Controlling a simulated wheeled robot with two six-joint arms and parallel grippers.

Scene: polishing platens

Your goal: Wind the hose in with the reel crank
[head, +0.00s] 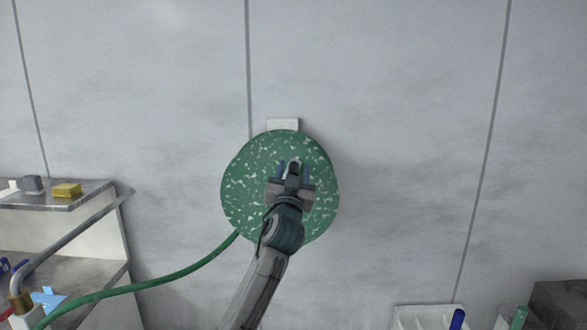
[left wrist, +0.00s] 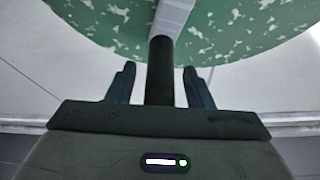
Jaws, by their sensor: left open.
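The hose reel (head: 240,175) is a round green disc with pale flecks, mounted on the grey wall. A green hose (head: 160,282) leaves its lower left edge and runs down to the left. My left gripper (head: 292,167) is in front of the reel and hides part of its face. In the left wrist view, the dark crank handle (left wrist: 160,62) stands between the two open fingers, with a gap on each side. A pale crank arm (left wrist: 172,16) joins it against the reel (left wrist: 235,25). My right gripper is not in view.
A white bin (head: 425,315) stands at the lower right. The wall around the reel is clear.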

